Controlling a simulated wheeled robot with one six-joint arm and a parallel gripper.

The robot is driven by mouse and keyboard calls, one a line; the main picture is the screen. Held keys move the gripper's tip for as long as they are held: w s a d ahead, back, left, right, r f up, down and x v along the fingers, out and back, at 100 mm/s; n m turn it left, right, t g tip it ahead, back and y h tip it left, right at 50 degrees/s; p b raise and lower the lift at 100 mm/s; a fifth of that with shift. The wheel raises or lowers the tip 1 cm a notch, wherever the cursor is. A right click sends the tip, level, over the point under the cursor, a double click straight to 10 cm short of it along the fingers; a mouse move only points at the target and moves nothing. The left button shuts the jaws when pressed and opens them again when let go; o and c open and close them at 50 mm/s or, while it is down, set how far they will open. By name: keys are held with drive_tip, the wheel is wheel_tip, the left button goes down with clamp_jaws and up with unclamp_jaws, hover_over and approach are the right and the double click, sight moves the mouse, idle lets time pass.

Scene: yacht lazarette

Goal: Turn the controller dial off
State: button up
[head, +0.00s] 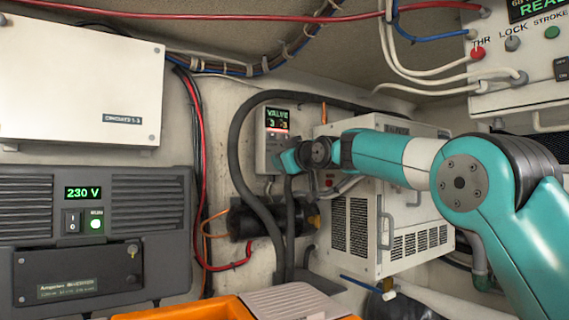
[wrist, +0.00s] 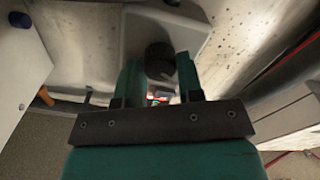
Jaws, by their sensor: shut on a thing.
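The controller (head: 271,145) is a small pale box on the back wall with a lit display showing "VALVE" and a red area. My gripper (head: 279,161) reaches its lower front from the right and hides the dial in the head view. In the wrist view, the dial (wrist: 160,57) is a dark round knob on a pale face (wrist: 140,30). My gripper (wrist: 159,72) has its two teal fingers on either side of the knob and is shut on it. The dial's pointer or marks cannot be made out.
A thick black hose (head: 236,150) loops left of and below the controller. A white vented cabinet (head: 362,240) stands below and behind my arm. A grey inverter (head: 100,235) showing "230 V" is at left. A control panel (head: 525,65) hangs at upper right.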

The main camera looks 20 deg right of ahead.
drive_tip(key=shift+n, duration=0.4)
drive_tip(key=o, duration=0.9)
drive_tip(key=shift+a, duration=0.1)
drive_tip(key=shift+o, duration=0.2)
drive_tip(key=shift+s, duration=0.15)
drive_tip(key=b+v, duration=0.8)
drive_tip(key=v, duration=0.9)
drive_tip(key=shift+r, duration=0.1)
